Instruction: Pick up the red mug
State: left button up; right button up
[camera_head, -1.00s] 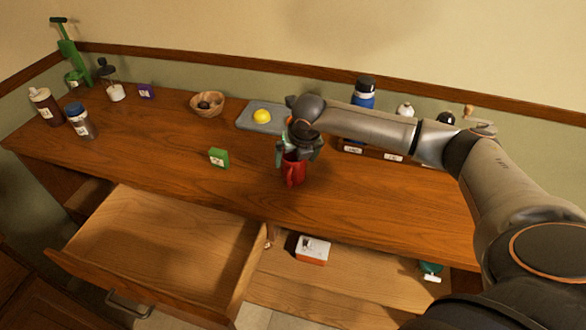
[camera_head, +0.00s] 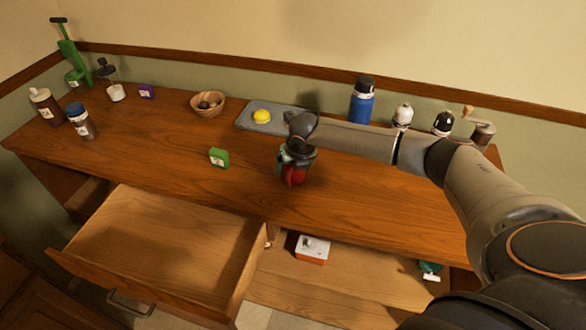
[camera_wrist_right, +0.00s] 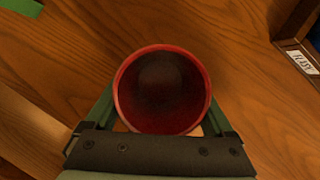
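The red mug (camera_head: 293,177) stands upright on the wooden counter, largely covered by my right gripper (camera_head: 296,160) in the head view. In the right wrist view I look down into the open top of the mug (camera_wrist_right: 118,92), which appears empty and dark inside. The green fingers of my right gripper (camera_wrist_right: 162,120) lie on either side of the mug, spread apart around it. Their tips are hidden by the mug, so I cannot tell whether they touch its wall. My left gripper is not in view.
A small green box (camera_head: 219,158) stands left of the mug. A grey tray (camera_head: 245,118) with a yellow lemon (camera_head: 262,116) is behind it. A blue bottle (camera_head: 361,106) stands behind my right arm. An open drawer (camera_head: 160,250) juts out below the counter at left.

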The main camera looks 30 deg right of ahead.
jog(key=c, duration=1.1)
jog(key=shift+r, duration=0.15)
